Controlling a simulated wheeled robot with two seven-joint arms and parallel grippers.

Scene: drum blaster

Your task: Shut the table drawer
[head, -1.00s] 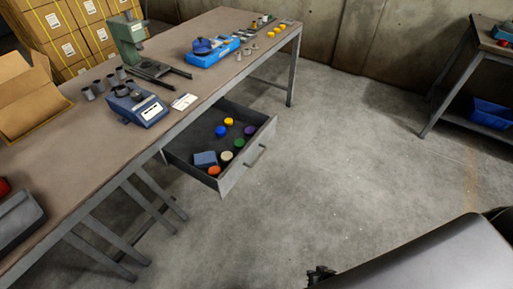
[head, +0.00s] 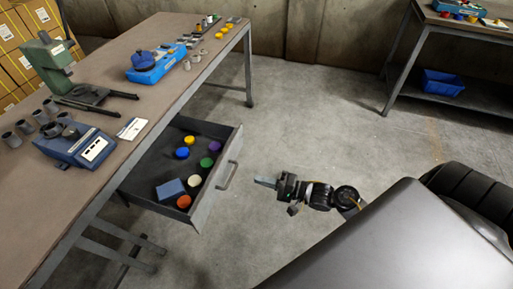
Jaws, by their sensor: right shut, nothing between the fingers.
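The table drawer (head: 212,190) is pulled out from under the long workbench (head: 108,112), its front facing right. A grey bar handle (head: 228,176) is on its front. Inside lie several coloured round caps and a blue block (head: 170,190). My right gripper (head: 262,182) is shut and empty, to the right of the drawer front with a gap between them. Its fingers point left toward the handle. My left gripper is not in view.
On the bench stand a green press (head: 52,62), a blue scale (head: 82,148) and a blue tray (head: 158,66). A second table (head: 420,45) with a blue bin (head: 443,82) stands at the back right. The floor beyond the drawer is clear.

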